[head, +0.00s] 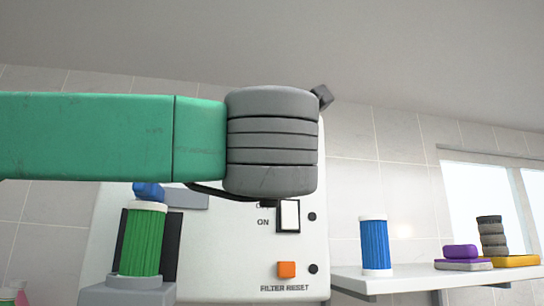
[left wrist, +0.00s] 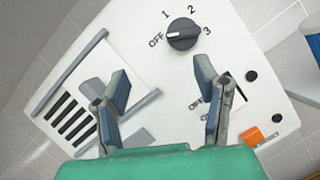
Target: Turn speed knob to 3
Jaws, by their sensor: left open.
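The dark speed knob (left wrist: 184,34) sits on the white panel (left wrist: 235,60) at the top of the left wrist view, with OFF, 1, 2 and 3 printed around it. Its pale pointer mark points left, toward OFF. My left gripper (left wrist: 163,82) is open and empty, its two fingers spread below the knob in that picture and apart from it. In the head view my left arm crosses in front of the panel (head: 320,240) and hides the knob. My right gripper is in neither view.
An ON rocker switch (head: 288,216) and orange FILTER RESET button (head: 287,269) are on the panel. A green ribbed filter (head: 142,242) stands at its left. A shelf (head: 400,281) at right holds a blue filter (head: 375,245), purple and yellow items, and stacked dark rings (head: 492,237).

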